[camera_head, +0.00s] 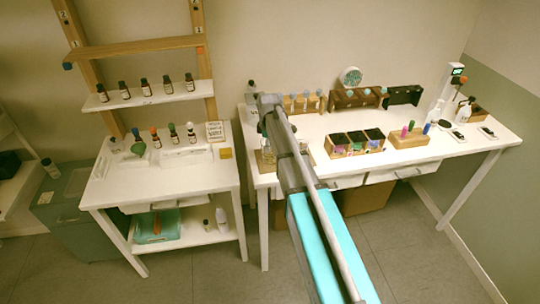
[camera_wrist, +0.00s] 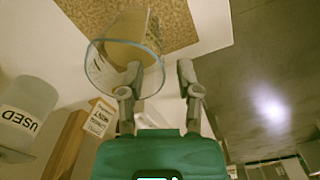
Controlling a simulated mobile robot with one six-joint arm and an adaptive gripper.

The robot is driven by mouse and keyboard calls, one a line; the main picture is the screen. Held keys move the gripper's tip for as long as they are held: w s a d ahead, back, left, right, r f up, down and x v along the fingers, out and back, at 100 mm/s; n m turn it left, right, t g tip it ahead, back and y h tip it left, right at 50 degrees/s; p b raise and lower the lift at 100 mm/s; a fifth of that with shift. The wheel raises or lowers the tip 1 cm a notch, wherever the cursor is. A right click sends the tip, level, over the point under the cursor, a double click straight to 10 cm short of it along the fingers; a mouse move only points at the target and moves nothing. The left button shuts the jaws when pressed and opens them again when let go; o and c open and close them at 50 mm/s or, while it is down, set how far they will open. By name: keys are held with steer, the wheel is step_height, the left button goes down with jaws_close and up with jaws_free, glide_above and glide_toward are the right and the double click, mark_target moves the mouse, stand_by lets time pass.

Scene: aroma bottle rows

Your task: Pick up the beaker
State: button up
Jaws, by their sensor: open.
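The clear glass beaker (camera_wrist: 96,68) is in the upper left of the wrist view, its round rim facing the camera. My gripper (camera_wrist: 160,67) is open, with two grey fingers reaching up the view. The left finger overlaps the right part of the beaker's rim; the right finger is to the right of the beaker, apart from it. I cannot tell whether the left finger is inside the rim or only in front of it. Nothing is held.
A brown cork mat (camera_wrist: 190,20) lies by the beaker. A container marked USED (camera_wrist: 25,108) and a wooden block (camera_wrist: 70,142) with a label card (camera_wrist: 100,117) stand close by. Wooden boxes (camera_head: 338,150) and a bottle holder (camera_head: 409,139) occupy the white table (camera_head: 462,150).

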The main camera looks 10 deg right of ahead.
mark_target(268, 164)
steer(key=shift+w+a+f+b, duration=0.1)
steer(key=shift+a+f+b, duration=0.1)
steer(key=shift+f+b, duration=1.25)
steer(key=shift+f, duration=0.3)
steer(key=shift+c, duration=0.3)
jaws_close()
